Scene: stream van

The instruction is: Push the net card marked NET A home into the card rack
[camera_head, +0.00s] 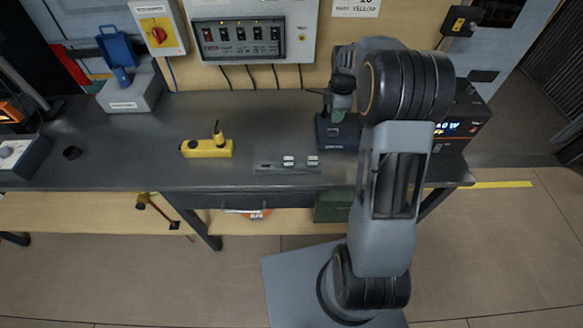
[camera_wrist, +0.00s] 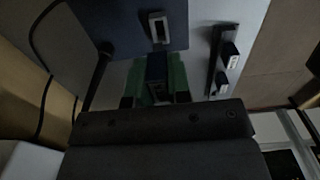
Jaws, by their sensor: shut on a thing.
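The card rack (camera_head: 336,134) is a dark blue box on the bench, partly behind my arm. A blue surface at the top of the wrist view (camera_wrist: 115,28) looks like part of it, with a pale-framed slot or fitting. My gripper (camera_head: 342,90) is over the rack, pointing down. In the wrist view, my gripper (camera_wrist: 157,98) is shut on a green card (camera_wrist: 178,75) with a dark block in its middle. No NET A marking is legible. The card's lower edge is hidden, so I cannot tell how deep it sits in the rack.
A grey strip (camera_head: 268,167) with two small pale-topped pieces lies at the bench's front edge. A yellow box (camera_head: 207,148) stands to the left. A black unit with a lit display (camera_head: 463,122) stands right of my arm. The bench (camera_head: 130,160) has clear room at left.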

